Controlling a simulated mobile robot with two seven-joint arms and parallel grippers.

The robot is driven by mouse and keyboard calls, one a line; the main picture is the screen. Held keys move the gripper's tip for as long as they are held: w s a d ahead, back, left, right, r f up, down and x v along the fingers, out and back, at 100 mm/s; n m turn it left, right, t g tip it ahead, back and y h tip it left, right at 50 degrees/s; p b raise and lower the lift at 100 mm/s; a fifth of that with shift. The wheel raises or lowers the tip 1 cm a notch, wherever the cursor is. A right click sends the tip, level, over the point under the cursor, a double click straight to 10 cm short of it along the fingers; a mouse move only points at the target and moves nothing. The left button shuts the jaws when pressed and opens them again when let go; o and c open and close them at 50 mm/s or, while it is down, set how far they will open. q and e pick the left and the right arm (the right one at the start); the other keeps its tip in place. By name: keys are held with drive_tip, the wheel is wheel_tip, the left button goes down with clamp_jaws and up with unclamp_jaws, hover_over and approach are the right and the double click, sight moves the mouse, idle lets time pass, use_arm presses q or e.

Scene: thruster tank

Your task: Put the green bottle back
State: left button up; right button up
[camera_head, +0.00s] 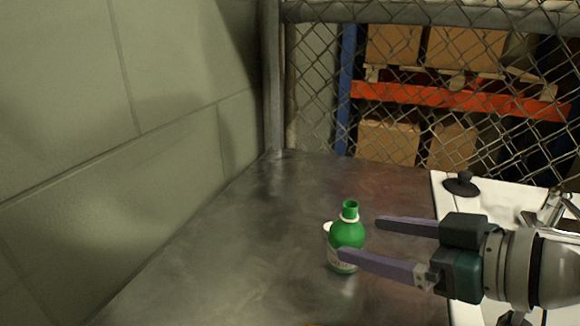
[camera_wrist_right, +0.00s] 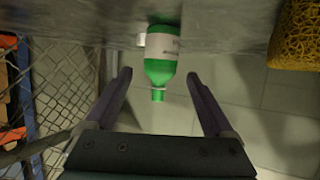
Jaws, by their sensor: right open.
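A green bottle (camera_head: 346,236) with a white label and a light ring at its neck stands upright on the grey metal table (camera_head: 230,260). My right gripper (camera_head: 345,238) comes in from the right and is open. In the head view its two purple-grey fingers point at the bottle, one tip overlapping the bottle's lower part. In the right wrist view the bottle (camera_wrist_right: 161,62) lies ahead, between the lines of the two fingers (camera_wrist_right: 163,82), with no finger seen closed on it. Whether a finger touches it I cannot tell. My left gripper is not in view.
A white board (camera_head: 445,200) with a black knob-like object (camera_head: 462,184) lies at the right of the table. A wire mesh fence (camera_head: 400,90) closes the back and a wall (camera_head: 110,120) the left. A yellow woven object (camera_wrist_right: 297,38) shows in the wrist view. The table's left part is clear.

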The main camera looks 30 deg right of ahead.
drive_tip(key=shift+v, duration=2.05)
